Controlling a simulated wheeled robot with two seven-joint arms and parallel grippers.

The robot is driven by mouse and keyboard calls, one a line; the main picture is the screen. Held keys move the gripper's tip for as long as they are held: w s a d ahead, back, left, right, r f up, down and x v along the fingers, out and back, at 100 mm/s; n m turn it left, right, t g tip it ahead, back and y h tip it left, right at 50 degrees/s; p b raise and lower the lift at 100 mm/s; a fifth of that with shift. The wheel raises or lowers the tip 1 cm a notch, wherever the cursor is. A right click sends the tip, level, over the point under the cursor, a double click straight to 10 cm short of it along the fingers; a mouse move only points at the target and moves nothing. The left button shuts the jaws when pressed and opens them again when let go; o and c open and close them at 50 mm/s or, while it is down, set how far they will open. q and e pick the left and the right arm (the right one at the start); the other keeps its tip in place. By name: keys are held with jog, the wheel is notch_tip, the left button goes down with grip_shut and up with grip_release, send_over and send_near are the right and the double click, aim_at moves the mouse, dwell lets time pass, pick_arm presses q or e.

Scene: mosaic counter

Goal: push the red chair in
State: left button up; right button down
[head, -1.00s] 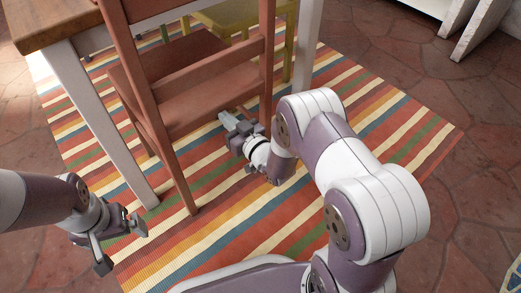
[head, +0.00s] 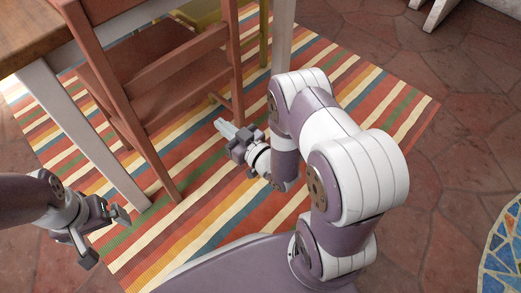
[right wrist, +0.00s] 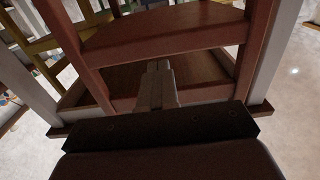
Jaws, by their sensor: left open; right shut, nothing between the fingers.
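The red chair (head: 178,62) stands on a striped rug, its slatted back toward me and its seat partly under the wooden table (head: 32,38). In the right wrist view the chair's crossbar (right wrist: 165,48) and side posts fill the middle. My right gripper (head: 221,127) is shut and empty, low by the chair's right rear leg; in the right wrist view its fingers (right wrist: 158,80) point at the chair's frame. I cannot tell whether they touch it. My left gripper (head: 104,231) is open and empty, left of the chair's left rear leg and apart from it.
White table legs (head: 95,140) stand left and right of the chair. A yellow chair (head: 200,12) is partly visible behind it. The striped rug (head: 350,85) is clear to the right. A mosaic round top (head: 503,255) shows at the lower right.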

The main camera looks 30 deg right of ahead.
jog(key=shift+s+d, duration=0.1)
jog(key=shift+s, duration=0.3)
